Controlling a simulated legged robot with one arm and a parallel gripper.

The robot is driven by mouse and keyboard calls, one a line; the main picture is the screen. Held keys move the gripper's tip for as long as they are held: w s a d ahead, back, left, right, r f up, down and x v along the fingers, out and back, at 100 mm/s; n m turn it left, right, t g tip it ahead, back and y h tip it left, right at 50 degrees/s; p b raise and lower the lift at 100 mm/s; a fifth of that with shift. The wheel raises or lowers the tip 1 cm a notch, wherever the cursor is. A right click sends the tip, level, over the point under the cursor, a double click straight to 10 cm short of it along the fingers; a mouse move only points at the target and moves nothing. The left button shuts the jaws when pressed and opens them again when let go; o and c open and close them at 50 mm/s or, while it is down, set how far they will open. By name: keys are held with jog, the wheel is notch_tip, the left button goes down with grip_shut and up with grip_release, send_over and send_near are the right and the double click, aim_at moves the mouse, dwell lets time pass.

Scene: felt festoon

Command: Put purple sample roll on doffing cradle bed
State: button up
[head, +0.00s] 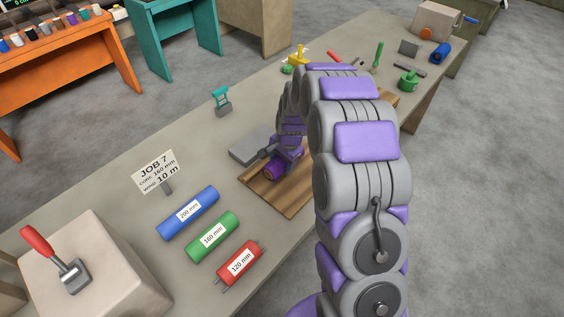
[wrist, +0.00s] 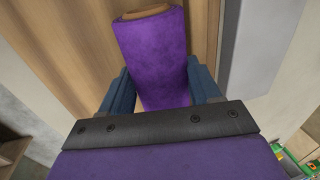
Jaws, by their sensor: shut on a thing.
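The purple sample roll (wrist: 150,50) lies between the two dark blue fingers of my gripper (wrist: 158,82) in the wrist view. My gripper is shut on it, and the roll's tan core shows at the far end. In the head view the purple roll (head: 273,172) is at the end of my arm, low over a wooden board (head: 288,205). I cannot tell whether the roll touches the board. I cannot make out for certain which piece is the doffing cradle bed; my arm hides part of the bench behind the gripper.
A grey slab (head: 250,146) lies left of the board. Blue (head: 187,212), green (head: 212,236) and red (head: 239,265) labelled rolls lie nearer, by a job card (head: 155,172). A red-handled lever box (head: 75,265) stands front left. A teal stand (head: 221,100) is farther back.

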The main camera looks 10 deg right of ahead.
jog(key=o, duration=1.4)
jog(key=shift+d, duration=0.35)
jog(key=shift+a, duration=0.1)
jog(key=shift+a, duration=0.15)
notch_tip(320, 180, up, 12)
jog(key=s+d+p, duration=0.2)
jog(key=p, duration=0.1)
jog(key=s+a+r+n+g, duration=0.1)
jog(key=s+r+n, duration=0.3)
jog(key=s, duration=0.5)
jog(key=s+a+r+n+g, duration=0.1)
jog(key=s+r, duration=0.4)
jog(key=s, duration=0.4)
jog(key=s+r+n+g+h, duration=0.1)
jog(key=s+n, duration=0.4)
jog(key=s, duration=1.7)
jog(key=shift+d+r+n+g, duration=0.3)
jog(key=shift+d+r+n, duration=0.1)
jog(key=shift+r, duration=0.1)
